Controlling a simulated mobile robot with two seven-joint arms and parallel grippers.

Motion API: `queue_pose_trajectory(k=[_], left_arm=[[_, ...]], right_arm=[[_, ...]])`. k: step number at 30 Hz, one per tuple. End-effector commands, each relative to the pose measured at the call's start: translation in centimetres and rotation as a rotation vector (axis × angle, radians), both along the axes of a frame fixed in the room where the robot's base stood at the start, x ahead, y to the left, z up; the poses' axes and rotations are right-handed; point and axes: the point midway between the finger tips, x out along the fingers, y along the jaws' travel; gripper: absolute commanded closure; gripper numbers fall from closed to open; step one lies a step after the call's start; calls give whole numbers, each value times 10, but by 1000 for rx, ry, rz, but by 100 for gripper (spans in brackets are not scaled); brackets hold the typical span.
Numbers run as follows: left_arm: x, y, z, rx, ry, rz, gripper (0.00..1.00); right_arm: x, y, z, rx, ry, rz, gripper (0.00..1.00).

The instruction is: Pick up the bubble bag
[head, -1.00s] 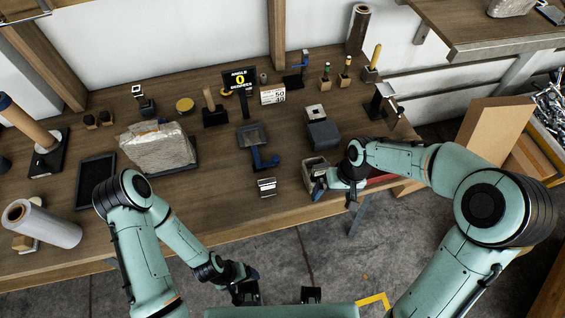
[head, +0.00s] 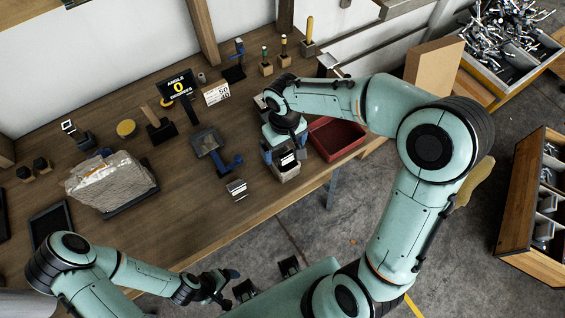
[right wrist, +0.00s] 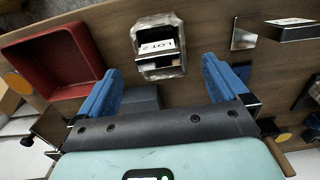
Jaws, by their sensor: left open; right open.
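A pale, crumpled, wrapped bundle (head: 110,182), which looks like the bubble bag, lies on a dark flat base at the left of the workbench in the head view. It is not in the right wrist view. My left gripper (head: 228,287) is open and empty, low in front of the bench edge.
A red tray (head: 336,138) sits to the right of the metal bin.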

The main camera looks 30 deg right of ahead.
Motion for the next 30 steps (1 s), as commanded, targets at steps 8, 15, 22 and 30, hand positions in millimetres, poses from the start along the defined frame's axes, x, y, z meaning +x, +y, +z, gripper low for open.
queue_pose_trajectory(k=[8,15,22,30], left_arm=[[1,0,1,0,-1,0,15],[0,0,-1,0,0,0,15],[0,0,-1,0,0,0,15],[0,0,-1,0,0,0,15]], right_arm=[[3,0,-32,1,5,1,0],[4,0,-54,1,1,0,0],[4,0,-54,1,0,0,6],[5,1,-54,1,-2,0,67]])
